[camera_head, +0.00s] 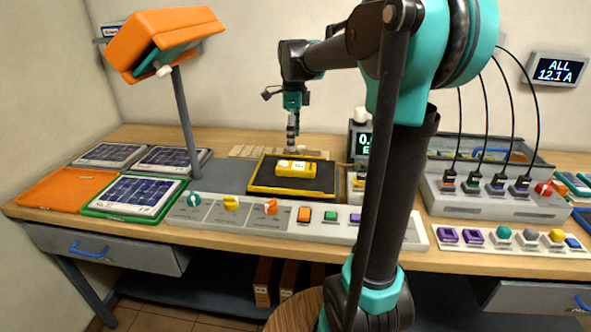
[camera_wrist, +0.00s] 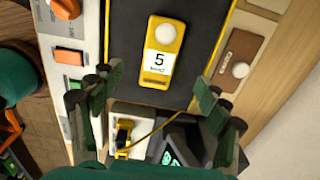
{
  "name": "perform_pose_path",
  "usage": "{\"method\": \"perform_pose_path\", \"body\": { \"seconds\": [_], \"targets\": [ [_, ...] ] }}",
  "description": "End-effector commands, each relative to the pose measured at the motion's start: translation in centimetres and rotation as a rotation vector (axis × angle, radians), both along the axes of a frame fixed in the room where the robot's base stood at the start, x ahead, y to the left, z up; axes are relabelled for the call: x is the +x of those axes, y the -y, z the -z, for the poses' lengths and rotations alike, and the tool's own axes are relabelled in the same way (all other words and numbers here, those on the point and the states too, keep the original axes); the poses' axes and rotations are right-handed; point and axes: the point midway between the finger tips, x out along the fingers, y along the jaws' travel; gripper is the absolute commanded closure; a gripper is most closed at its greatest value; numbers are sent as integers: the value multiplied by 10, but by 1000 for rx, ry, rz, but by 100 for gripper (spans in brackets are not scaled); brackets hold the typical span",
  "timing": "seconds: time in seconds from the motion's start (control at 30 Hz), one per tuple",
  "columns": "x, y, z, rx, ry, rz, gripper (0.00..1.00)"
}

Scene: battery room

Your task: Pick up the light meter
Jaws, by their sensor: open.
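The light meter appears to be the yellow handheld unit (camera_head: 297,169) with a white dome and a pale display. It lies flat on a black mat with a yellow border (camera_head: 262,179). In the wrist view the light meter (camera_wrist: 156,78) shows a "5" on its display, with the dome at the far end. My gripper (camera_head: 292,147) hangs fingers down above and just behind the mat. In the wrist view my gripper (camera_wrist: 148,92) has its fingers spread wide, with nothing between them. The light meter lies beyond the fingertips, untouched.
A meter with a lit screen (camera_head: 361,137) stands right of the mat. A grey panel with knobs and coloured buttons (camera_head: 285,216) runs along the front. Solar panels (camera_head: 130,196) and a tilted orange lamp (camera_head: 160,42) are left. A charger with cables (camera_head: 500,200) is right.

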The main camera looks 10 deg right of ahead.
Motion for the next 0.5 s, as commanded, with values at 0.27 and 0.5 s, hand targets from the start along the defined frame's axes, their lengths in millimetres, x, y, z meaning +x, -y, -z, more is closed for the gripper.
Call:
{"method": "perform_pose_path", "body": {
  "seconds": [0.27,0.5],
  "targets": [
    [0,0,42,0,0,-1,24],
    [1,1,58,0,0,-1,24]
  ]
}}
